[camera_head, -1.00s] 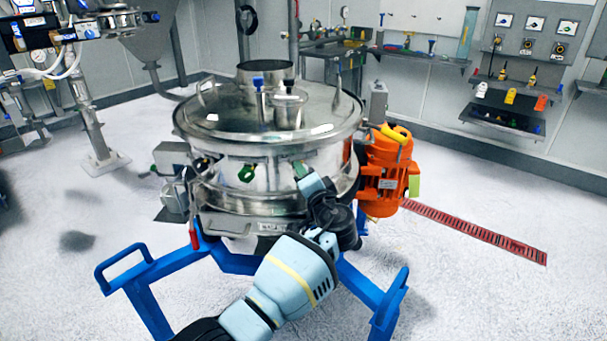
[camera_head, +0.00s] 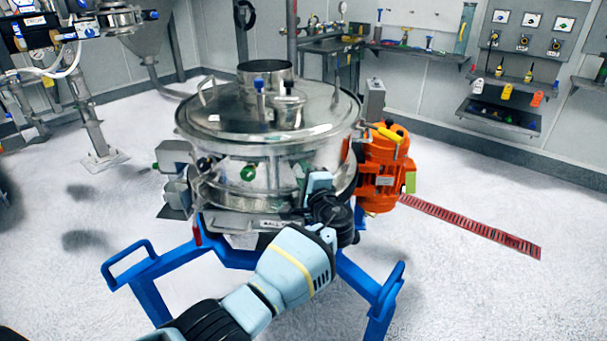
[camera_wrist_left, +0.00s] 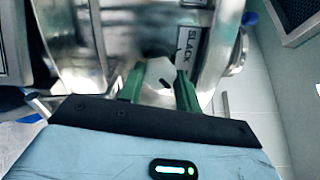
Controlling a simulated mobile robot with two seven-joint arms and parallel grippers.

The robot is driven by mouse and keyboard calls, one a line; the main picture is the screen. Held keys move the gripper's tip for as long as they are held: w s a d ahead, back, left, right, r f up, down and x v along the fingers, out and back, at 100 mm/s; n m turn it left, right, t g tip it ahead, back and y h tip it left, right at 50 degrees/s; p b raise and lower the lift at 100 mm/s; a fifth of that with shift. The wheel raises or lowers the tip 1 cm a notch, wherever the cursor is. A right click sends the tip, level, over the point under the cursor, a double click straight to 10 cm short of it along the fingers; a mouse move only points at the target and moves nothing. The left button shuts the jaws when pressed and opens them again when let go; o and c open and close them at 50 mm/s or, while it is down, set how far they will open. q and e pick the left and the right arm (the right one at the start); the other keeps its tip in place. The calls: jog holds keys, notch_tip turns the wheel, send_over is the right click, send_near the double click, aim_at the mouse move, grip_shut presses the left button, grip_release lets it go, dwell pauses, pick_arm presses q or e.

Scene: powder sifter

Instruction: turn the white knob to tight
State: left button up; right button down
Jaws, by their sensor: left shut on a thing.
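The white knob (camera_wrist_left: 158,78) shows in the left wrist view on the steel side of the sifter, with a dark mark on its face. My left gripper (camera_wrist_left: 160,90) has its two green fingers on either side of the knob and is shut on it. A label reading SLACK (camera_wrist_left: 187,46) sits just beyond the right finger. In the head view my left gripper (camera_head: 319,184) is against the front right of the round steel sifter (camera_head: 265,165), and it hides the knob there. My right gripper is not in view.
An orange motor (camera_head: 383,170) with a yellow top sits close to the right of my gripper. The sifter stands on a blue frame (camera_head: 150,272) with raised handles at both sides. A red floor grate (camera_head: 470,225) lies to the right. The pale floor around is mostly clear.

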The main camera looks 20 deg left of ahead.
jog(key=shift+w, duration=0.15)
pick_arm(q)
jog(key=o, duration=1)
jog(key=shift+c, duration=0.2)
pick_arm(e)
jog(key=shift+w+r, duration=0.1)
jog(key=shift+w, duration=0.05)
pick_arm(q)
jog(key=v, duration=0.7)
jog(key=shift+s+d, duration=0.25)
jog(key=shift+s, duration=0.1)
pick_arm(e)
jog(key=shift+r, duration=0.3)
